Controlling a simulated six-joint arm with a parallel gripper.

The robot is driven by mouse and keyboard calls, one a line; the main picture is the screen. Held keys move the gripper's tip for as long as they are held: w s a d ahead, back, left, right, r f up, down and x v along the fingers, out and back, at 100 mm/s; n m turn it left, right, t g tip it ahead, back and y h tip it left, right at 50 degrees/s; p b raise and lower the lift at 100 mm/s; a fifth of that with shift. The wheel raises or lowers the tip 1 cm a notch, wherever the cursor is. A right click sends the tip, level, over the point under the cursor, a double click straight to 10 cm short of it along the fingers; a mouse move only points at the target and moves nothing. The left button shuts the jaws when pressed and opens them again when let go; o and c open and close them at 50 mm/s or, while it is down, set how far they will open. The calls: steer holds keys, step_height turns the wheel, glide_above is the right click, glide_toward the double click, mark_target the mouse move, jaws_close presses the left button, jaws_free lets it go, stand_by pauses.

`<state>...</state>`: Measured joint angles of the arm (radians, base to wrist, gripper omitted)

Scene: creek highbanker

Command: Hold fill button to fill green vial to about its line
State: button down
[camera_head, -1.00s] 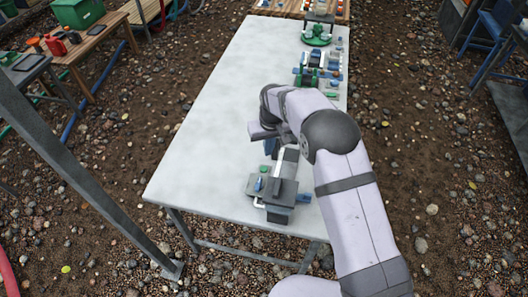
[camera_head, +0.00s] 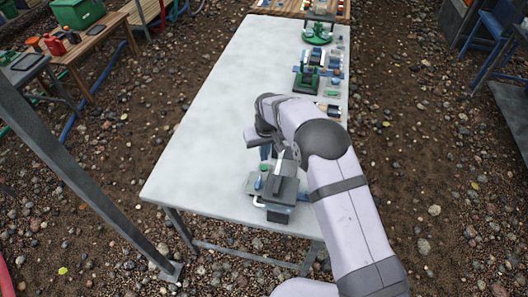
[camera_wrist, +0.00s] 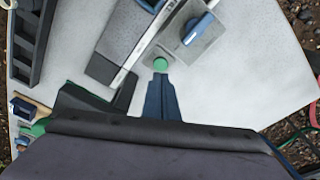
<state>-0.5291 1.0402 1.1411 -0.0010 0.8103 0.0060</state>
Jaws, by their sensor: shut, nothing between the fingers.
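A grey dispenser (camera_head: 283,190) with a pale angled tube stands near the table's front edge. A small green round piece (camera_head: 263,167) sits on its far left side. It also shows in the wrist view (camera_wrist: 160,65), on a grey plate; I cannot tell for sure that it is the fill button. A blue lever (camera_wrist: 197,28) lies beyond it on the same plate. My gripper (camera_head: 265,155) is shut and empty, pointing down just beyond the green piece. In the wrist view its blue fingertips (camera_wrist: 160,78) are right beside the green piece; contact cannot be told. No fill level is readable.
The pale table (camera_head: 210,120) is clear to the left of my gripper. A green and blue apparatus (camera_head: 306,78) and small parts stand along the right edge farther back. A dark slotted rack (camera_wrist: 35,40) is at the wrist view's upper left.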

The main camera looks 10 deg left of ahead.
mark_target(264, 167)
steer(key=shift+f+b, duration=1.2)
steer(key=shift+f, duration=1.05)
steer(key=shift+f, duration=0.4)
stand_by(2.7)
steer(key=shift+r, duration=0.1)
steer(key=shift+r+p, duration=0.45)
steer(key=shift+r, duration=0.6)
